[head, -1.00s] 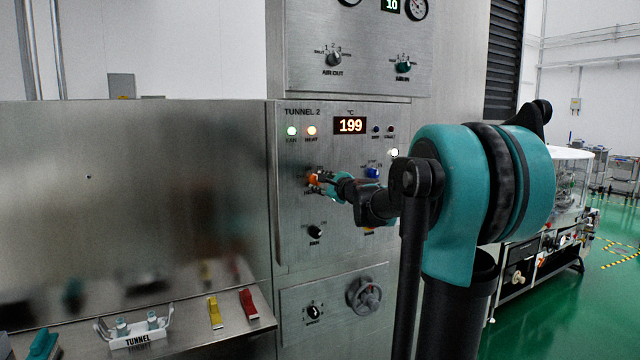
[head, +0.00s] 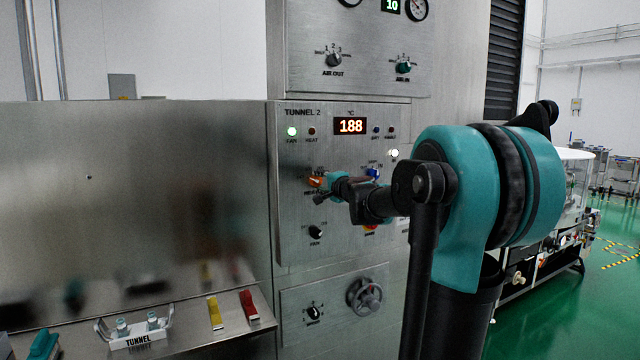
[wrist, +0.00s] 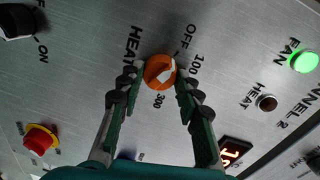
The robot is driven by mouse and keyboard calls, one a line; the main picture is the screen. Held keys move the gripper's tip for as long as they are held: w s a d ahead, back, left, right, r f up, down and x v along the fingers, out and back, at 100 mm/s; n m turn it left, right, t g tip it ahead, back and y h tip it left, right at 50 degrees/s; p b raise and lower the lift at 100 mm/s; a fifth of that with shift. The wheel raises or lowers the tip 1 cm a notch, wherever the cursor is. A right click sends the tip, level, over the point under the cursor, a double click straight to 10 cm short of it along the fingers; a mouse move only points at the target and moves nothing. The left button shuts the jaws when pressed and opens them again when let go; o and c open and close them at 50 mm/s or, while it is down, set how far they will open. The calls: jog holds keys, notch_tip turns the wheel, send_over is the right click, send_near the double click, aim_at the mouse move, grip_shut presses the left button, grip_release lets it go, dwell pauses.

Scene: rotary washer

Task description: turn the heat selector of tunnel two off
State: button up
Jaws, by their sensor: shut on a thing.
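The orange heat selector (head: 315,182) is on the Tunnel 2 panel (head: 293,215). In the wrist view the selector (wrist: 156,78) sits between the two fingers of my gripper (wrist: 158,84), which is shut on it. The heat lamp (head: 311,131) is dark, and the display (head: 350,126) reads 188.
The green fan lamp (head: 292,131) is lit. A black fan knob (head: 316,232) is below the selector. A blue switch (head: 373,174) and a red emergency-type button (wrist: 38,140) are close to my gripper. A ledge (head: 190,335) with a labelled holder is at lower left.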

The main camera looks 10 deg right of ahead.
jog(key=shift+n, duration=0.4)
jog(key=o, duration=1.2)
jog(key=shift+c, duration=0.2)
jog(key=shift+s, duration=0.1)
jog(key=v, duration=1.1)
jog(key=shift+s, duration=0.4)
jog(key=shift+d+r, duration=0.1)
